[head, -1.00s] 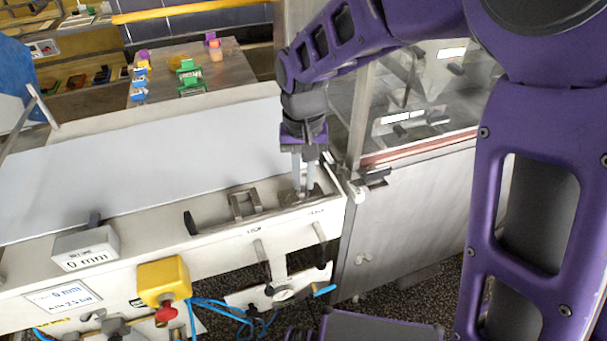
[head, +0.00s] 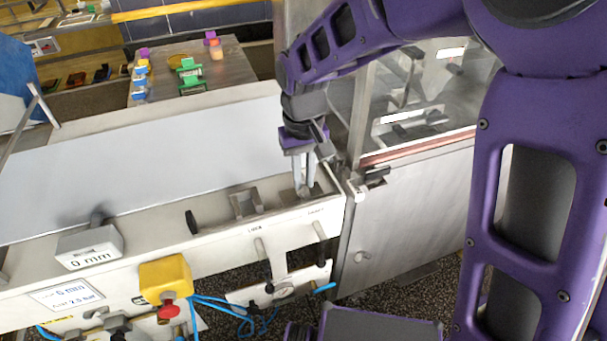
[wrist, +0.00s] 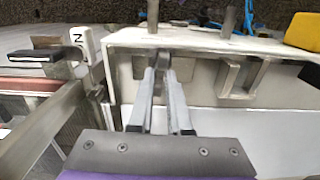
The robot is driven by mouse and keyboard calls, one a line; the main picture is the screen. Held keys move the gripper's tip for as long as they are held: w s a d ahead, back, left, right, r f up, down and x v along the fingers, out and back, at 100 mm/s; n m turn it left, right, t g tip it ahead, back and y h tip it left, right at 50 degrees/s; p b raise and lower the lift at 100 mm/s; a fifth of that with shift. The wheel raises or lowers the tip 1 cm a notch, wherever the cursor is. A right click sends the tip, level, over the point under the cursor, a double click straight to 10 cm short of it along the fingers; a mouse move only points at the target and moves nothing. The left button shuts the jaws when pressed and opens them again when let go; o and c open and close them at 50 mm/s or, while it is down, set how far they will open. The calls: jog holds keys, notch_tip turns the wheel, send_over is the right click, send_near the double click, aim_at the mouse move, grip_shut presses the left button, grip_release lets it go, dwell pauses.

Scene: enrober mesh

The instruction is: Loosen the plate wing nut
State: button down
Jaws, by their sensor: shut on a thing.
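My gripper (head: 302,187) points down over the right end of the white conveyor frame. Its two grey fingers are shut on the plate wing nut (head: 303,192), a small grey metal piece on a dark plate set in the frame's top. The wing nut is mostly hidden between the fingertips. In the wrist view, the fingers (wrist: 161,64) converge on it and its detail is too small to make out.
A metal bracket (head: 244,203) and a black knob (head: 191,222) stand to the left on the frame. A glass-sided cabinet (head: 410,210) stands close on the right. A yellow box with a red button (head: 165,283) is on the front. The pale belt (head: 150,165) is clear.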

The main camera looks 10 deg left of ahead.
aim_at(304, 182)
jog(key=shift+n, duration=0.4)
jog(key=c, duration=0.9)
grip_release()
notch_tip(304, 182, up, 17)
jog(key=shift+r+p, duration=0.2)
jog(key=shift+p, duration=0.3)
